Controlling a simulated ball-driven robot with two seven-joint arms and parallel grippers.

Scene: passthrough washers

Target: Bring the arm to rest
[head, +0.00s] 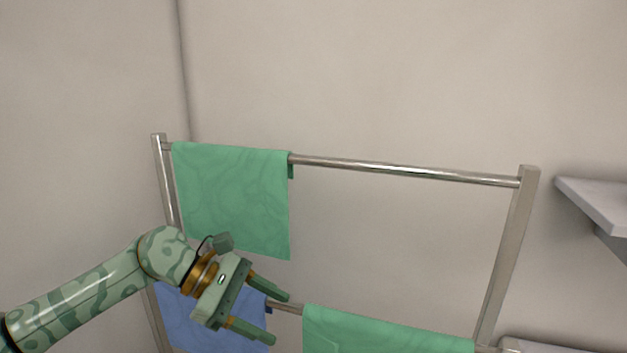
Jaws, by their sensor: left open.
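My left arm (85,290) comes in from the lower left. Its gripper (281,318) points right and slightly down, in front of the lower part of a metal drying rack (400,170). The two fingers are apart, with nothing seen between them. Part of a blue cloth and a stretch of the lower bar show behind the gripper. My right gripper is not in view.
A green cloth (232,190) hangs on the top bar at left. A blue cloth (178,315) and another green cloth (375,333) hang on the lower bar. A grey shelf (595,203) juts in at right. The top bar's right part is bare.

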